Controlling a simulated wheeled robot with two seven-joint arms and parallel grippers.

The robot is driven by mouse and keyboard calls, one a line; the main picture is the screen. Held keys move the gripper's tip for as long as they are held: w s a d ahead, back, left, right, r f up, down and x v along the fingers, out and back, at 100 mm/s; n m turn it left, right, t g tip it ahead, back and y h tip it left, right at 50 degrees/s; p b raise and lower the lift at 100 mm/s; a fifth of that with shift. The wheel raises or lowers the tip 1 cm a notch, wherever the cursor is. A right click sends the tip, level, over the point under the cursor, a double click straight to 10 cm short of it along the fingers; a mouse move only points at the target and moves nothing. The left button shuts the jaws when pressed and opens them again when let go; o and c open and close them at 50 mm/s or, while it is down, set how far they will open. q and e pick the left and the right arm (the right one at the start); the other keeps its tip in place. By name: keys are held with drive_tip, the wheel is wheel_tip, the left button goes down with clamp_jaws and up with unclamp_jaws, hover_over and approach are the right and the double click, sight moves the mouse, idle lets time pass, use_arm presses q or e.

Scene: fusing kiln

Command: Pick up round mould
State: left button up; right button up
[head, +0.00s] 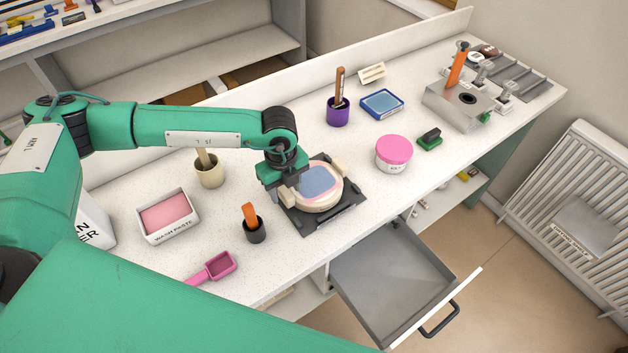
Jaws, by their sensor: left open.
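The round mould (318,203) is a cream disc with a pink and blue top. It sits on a dark square plate (325,222) on the white worktop. My left gripper (314,182) is open and low over the mould. One pale fingertip shows at the mould's left side and the other at its upper right side. I cannot tell whether the fingertips touch it. The gripper body hides part of the mould's far left edge. My right gripper is not in view.
A black pot (256,232), a wash paste tray (167,216) and a pink scoop (220,265) stand left of the mould. A pink-lidded jar (394,149) and a purple pot (338,115) stand to the right. An open grey drawer (390,275) juts out below the worktop edge.

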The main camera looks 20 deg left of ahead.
use_arm(q)
drive_tip(key=shift+f, duration=0.25)
clamp_jaws()
drive_tip(key=shift+r, duration=0.1)
